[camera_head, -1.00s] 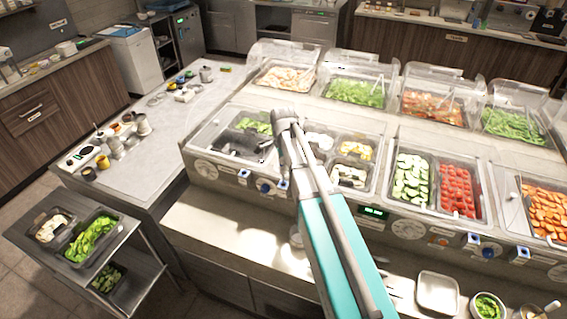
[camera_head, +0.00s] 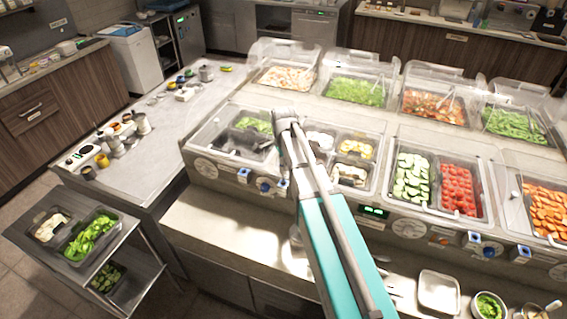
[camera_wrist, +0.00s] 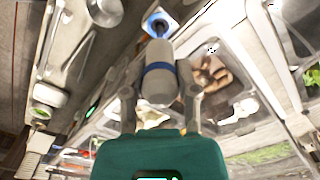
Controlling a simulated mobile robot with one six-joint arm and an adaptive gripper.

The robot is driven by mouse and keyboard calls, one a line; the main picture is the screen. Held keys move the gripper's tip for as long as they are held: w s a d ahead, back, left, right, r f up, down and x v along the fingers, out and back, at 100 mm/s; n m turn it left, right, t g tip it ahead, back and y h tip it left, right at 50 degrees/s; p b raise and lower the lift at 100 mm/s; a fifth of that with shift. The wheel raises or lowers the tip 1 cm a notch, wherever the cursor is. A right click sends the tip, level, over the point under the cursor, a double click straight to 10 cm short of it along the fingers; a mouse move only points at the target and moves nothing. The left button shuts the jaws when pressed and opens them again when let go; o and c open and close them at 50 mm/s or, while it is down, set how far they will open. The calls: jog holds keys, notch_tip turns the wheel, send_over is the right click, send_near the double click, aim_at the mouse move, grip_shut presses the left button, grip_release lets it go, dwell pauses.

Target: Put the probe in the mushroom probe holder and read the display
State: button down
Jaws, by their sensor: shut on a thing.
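The probe (camera_wrist: 158,84), a grey cylinder with a blue band, is held between the two fingers of my gripper (camera_wrist: 161,76) in the wrist view. Its narrow dark end points to a blue-and-white holder (camera_wrist: 171,17) on the counter front. I cannot tell whether the end is inside it or just in front. In the head view my arm hides most of the gripper and the probe. Blue holders (camera_head: 264,185) sit along the front panel. A green-lit display (camera_head: 373,211) is on that panel, right of my arm; its digits are too small to read.
Pans of cucumber (camera_head: 412,180), tomato (camera_head: 457,188) and carrot (camera_head: 548,208) stand in the counter, with clear guards behind. A ledge below the panel holds a white dish (camera_head: 438,291) at the right. A cart (camera_head: 120,246) with greens stands at the left.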

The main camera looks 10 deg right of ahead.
jog(key=shift+f+b, duration=2.5)
dwell(1.1)
dwell(0.4)
jog(key=shift+c, duration=1.5)
grip_release()
jog(key=shift+r, duration=0.15)
